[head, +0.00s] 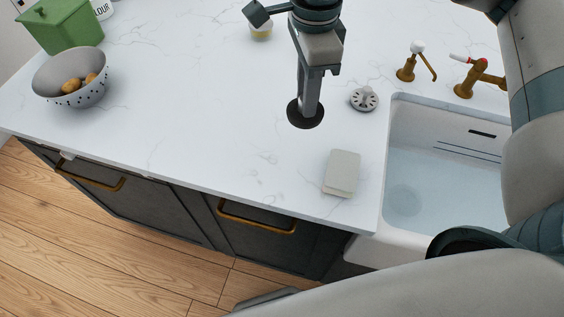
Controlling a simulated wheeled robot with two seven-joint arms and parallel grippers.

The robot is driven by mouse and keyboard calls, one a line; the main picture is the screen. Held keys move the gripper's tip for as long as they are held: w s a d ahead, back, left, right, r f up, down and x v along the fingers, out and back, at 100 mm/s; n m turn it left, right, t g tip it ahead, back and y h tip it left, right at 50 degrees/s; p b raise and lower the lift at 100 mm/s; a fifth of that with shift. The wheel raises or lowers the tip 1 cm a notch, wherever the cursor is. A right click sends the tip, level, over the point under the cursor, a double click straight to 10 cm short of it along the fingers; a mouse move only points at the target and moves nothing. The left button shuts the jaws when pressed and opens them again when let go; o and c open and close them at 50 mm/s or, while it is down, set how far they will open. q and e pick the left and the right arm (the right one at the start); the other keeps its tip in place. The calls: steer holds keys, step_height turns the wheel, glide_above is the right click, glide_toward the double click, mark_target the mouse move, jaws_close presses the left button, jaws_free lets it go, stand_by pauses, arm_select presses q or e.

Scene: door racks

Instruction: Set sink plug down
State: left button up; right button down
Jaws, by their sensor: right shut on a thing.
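The black round sink plug (305,119) is at the fingertips of my right gripper (308,102), which points straight down and is shut on it. The plug looks level and is on or just above the white countertop (190,125), left of the sink. I cannot tell whether it touches the counter. The fingers hide the plug's middle. My left gripper is not in view.
A grey strainer (364,99) lies just right of the plug. A pale grey block (342,173) is near the front edge. The white sink (395,165) is at right, with brass taps (474,80) behind. A speckled bowl (68,92) of potatoes stands far left. Counter left of the plug is clear.

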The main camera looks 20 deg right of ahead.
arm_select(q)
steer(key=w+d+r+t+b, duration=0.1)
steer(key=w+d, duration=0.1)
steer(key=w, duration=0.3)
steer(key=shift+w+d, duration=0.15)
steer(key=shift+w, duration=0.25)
arm_select(e)
steer(key=s+d+m, duration=0.3)
steer(key=d+m, duration=0.3)
steer(key=m, duration=0.4)
steer(key=shift+d, duration=0.2)
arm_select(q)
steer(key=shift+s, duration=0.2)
arm_select(e)
steer(key=shift+a, duration=0.15)
